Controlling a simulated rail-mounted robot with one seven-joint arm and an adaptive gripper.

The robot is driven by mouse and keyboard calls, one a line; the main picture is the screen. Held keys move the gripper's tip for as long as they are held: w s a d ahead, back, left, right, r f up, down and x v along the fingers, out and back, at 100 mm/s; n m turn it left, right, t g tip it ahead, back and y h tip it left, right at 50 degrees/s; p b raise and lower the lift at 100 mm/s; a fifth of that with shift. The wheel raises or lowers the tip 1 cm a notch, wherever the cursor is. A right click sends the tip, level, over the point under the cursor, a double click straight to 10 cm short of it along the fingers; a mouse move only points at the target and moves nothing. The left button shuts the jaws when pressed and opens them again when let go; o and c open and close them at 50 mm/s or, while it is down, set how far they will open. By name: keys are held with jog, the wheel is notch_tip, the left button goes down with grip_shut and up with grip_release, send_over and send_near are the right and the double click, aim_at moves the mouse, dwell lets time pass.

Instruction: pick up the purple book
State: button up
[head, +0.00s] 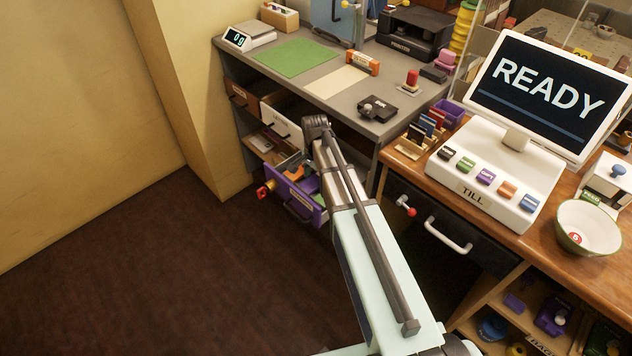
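I cannot pick out a purple book for certain. A purple-fronted drawer (318,212) stands pulled out of the grey counter, with orange, blue and green things inside, partly behind my arm. A small rack (412,148) left of the till holds thin upright items in dark, blue and red. A purple open box (449,114) stands behind the rack. Purple items (552,316) lie on the low shelf at the bottom right. My arm rises from the bottom edge toward the grey counter's front. My gripper does not show, and its fingers cannot be seen.
The grey counter (330,88) carries a scale, a green mat and a black printer. The wooden till counter (590,268) has the READY screen (545,98) and a white bowl (588,228). A white-fronted drawer (283,128) is also partly out. The brown floor (150,270) at left is clear.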

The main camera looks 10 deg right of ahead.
aim_at(315, 180)
jog(key=c, duration=0.8)
jog(key=shift+r+p, duration=0.55)
jog(key=shift+r, duration=0.25)
jog(key=shift+r+p, duration=1.35)
jog(key=shift+r, duration=0.85)
